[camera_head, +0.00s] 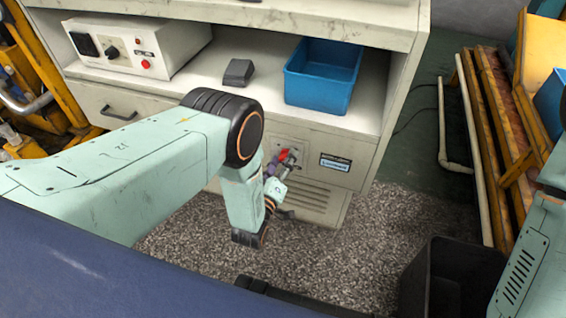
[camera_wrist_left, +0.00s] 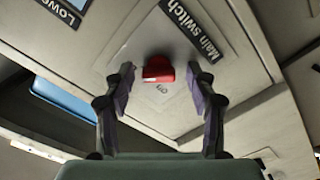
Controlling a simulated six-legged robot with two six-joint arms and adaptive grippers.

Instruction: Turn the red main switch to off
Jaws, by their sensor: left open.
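The red main switch (camera_head: 284,154) sits on the front panel of the grey cabinet, low and right of centre in the head view. In the left wrist view the red switch (camera_wrist_left: 158,69) shows beyond the fingers, on a square plate (camera_wrist_left: 178,100) beside a "Main switch" label (camera_wrist_left: 192,28). My left gripper (camera_head: 274,168) is close in front of the switch and partly covers it. In the left wrist view my left gripper (camera_wrist_left: 163,82) is open, one finger on each side of the switch, with visible gaps. Contact is not visible. My right gripper is not in view.
A blue bin (camera_head: 322,76) and a dark grey block (camera_head: 238,72) stand on the cabinet shelf. A control box (camera_head: 140,45) with a red button is at the shelf's left. A black bin (camera_head: 455,275) stands on the floor at right. Orange racks stand on both sides.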

